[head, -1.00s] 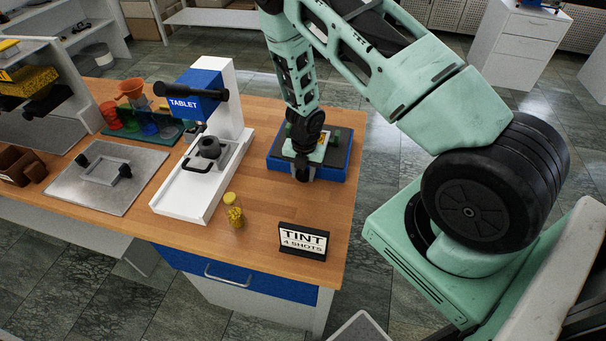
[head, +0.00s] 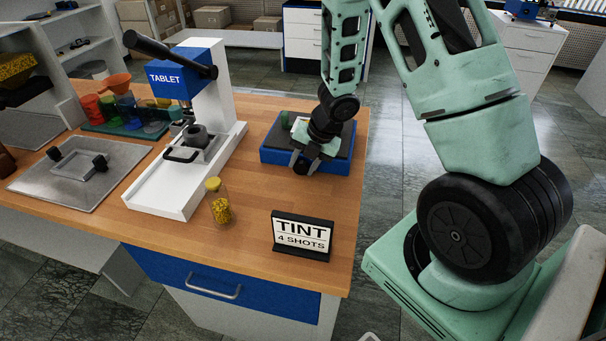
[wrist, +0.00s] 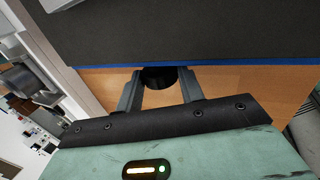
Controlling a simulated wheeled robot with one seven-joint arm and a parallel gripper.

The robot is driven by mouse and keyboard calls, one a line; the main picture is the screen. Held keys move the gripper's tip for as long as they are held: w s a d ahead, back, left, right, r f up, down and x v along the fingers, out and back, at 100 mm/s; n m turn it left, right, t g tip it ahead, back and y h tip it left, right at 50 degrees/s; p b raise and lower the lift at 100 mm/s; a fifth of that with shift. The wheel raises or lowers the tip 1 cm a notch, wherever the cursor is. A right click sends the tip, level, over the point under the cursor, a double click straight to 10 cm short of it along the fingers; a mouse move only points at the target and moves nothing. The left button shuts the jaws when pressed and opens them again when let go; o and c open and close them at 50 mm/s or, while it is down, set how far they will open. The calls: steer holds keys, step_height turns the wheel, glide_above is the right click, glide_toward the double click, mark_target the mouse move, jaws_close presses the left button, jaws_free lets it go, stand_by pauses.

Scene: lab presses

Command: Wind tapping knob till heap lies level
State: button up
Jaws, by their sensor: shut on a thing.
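A low blue box (head: 285,158) with a dark top stands at the right end of the wooden bench. It also shows in the wrist view as a dark top with a blue edge (wrist: 240,63). A round black knob (wrist: 158,80) sticks out past that edge. My gripper (wrist: 160,74) has one finger on each side of the knob and is shut on it. In the head view my gripper (head: 305,166) is at the front side of the box and hides the knob. I cannot make out the heap in either view.
A white press marked TABLET (head: 222,110) stands left of the box. A jar of yellow grains (head: 221,210) and a TINT sign (head: 302,238) stand in front. A grey plate (head: 45,180) and coloured cups (head: 125,105) are further left. Bench between box and sign is clear.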

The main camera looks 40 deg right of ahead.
steer(key=shift+b, duration=0.3)
steer(key=o, duration=1)
steer(key=p+v, duration=0.2)
steer(key=v, duration=0.3)
steer(key=p+v, duration=0.2)
steer(key=v, duration=0.4)
steer(key=p+v, duration=0.2)
steer(key=v, duration=0.4)
steer(key=shift+s+d, duration=0.25)
steer(key=shift+s, duration=0.1)
